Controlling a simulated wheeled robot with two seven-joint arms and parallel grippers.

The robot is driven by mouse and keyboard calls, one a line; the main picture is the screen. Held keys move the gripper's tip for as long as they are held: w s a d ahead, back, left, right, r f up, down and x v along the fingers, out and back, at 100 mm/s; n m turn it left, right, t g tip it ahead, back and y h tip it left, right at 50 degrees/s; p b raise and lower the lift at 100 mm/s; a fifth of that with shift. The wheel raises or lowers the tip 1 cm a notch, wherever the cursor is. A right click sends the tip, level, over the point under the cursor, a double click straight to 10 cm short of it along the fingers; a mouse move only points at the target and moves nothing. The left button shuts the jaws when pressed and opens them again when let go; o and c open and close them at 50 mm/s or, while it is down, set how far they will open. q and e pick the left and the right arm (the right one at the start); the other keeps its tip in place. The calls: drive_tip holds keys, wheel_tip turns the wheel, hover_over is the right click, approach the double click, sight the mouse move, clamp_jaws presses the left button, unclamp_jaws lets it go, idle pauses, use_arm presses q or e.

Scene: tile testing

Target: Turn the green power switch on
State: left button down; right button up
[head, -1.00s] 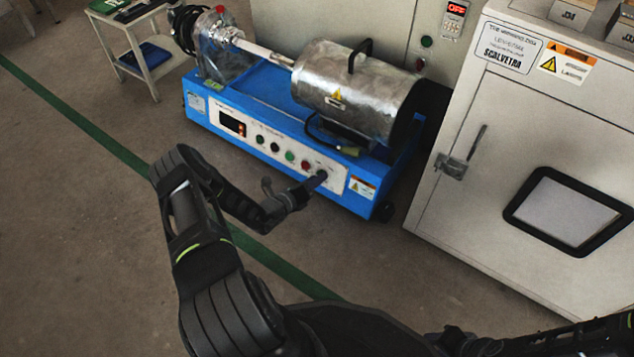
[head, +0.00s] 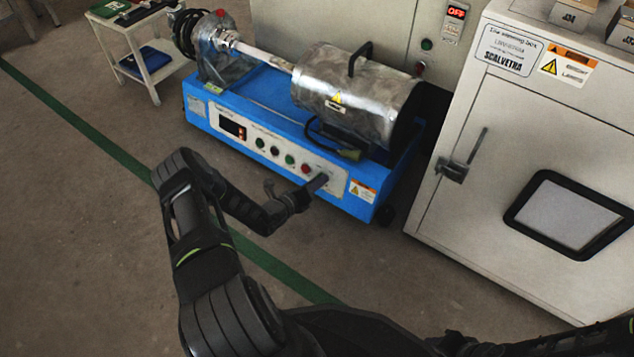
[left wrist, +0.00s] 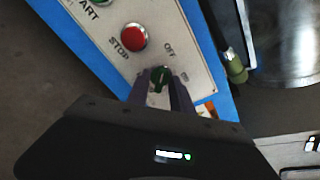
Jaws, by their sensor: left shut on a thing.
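The green power switch (left wrist: 160,77) is a small rotary knob on the white control panel of a blue machine (head: 270,105). In the left wrist view it sits just below the printed word OFF; a second label right of it is too blurred to read. My left gripper (head: 320,182) reaches the right end of the panel in the head view. In the left wrist view its two fingers (left wrist: 163,84) stand on either side of the knob, shut on it. The fingers partly hide the knob, and I cannot tell its exact angle. My right gripper is not in view.
A red STOP button (left wrist: 133,37) lies close beside the switch. A metal cylinder (head: 355,92) with a black handle sits on the machine. A grey cabinet (head: 450,220) stands right of it, and a white side table (head: 150,65) stands back left. Floor in front is clear.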

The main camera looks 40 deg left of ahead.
use_arm(q)
drive_tip(key=shift+p, duration=0.3)
drive_tip(key=m+y+p, duration=0.1)
drive_tip(key=m+p, duration=0.3)
drive_tip(key=m, duration=0.4)
drive_tip(key=m+p, duration=0.5)
drive_tip(key=m, duration=0.3)
drive_tip(key=shift+m+y, duration=0.3)
drive_tip(key=shift+y, duration=0.1)
drive_tip(key=shift+p, duration=0.3)
drive_tip(key=c, duration=1.5)
unclamp_jaws()
